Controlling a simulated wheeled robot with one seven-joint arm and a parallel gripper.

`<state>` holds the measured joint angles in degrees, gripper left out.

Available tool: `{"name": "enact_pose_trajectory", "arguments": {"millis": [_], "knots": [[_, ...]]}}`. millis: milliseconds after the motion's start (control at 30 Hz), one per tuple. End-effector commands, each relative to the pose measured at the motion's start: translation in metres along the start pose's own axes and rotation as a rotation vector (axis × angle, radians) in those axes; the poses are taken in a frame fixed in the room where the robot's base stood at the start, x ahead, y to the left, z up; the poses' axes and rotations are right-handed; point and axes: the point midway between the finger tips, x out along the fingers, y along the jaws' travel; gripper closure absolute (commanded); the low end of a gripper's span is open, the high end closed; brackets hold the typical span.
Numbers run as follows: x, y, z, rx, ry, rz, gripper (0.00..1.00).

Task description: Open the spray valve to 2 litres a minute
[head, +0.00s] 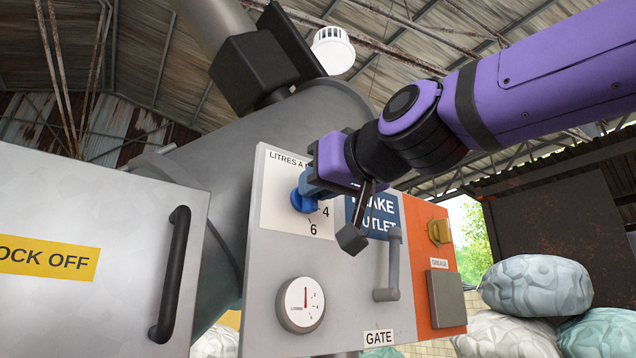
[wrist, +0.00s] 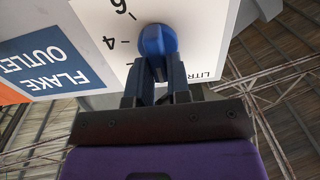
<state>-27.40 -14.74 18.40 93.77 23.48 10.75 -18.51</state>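The spray valve is a blue knob (head: 304,200) on a white scale plate marked "LITRES A..." with 4 and 6 showing; the rest of the scale is hidden by my gripper. The knob also shows in the wrist view (wrist: 157,41), where the picture is upside down. My gripper (head: 308,185) is at the knob, with its two fingers (wrist: 157,72) close together on either side of the knob's lower part, seemingly closed on it. The knob's pointer cannot be made out. A round dial (head: 301,304) below has a red needle standing about straight up; its figures are small.
A grey lever (head: 390,265) above the "GATE" label and a "FLAKE OUTLET" sign (head: 374,217) are right of the knob. An orange panel (head: 435,265) lies beyond. A cabinet door (head: 90,300) with a black handle (head: 172,275) stands at left. Bags (head: 535,283) lie at lower right.

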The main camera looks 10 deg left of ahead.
Motion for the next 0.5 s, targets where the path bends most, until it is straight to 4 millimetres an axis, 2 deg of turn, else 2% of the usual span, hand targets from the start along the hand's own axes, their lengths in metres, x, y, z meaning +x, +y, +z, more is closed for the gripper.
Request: {"name": "enact_pose_trajectory", "arguments": {"millis": [33, 67, 500], "knots": [[-0.0001, 0.0000, 0.0000, 0.000, 0.000, 0.000, 0.94], [-0.0001, 0.0000, 0.0000, 0.000, 0.000, 0.000, 1.00], [-0.0003, 0.0010, 0.0001, 0.067, 0.000, 0.000, 1.00]]}}
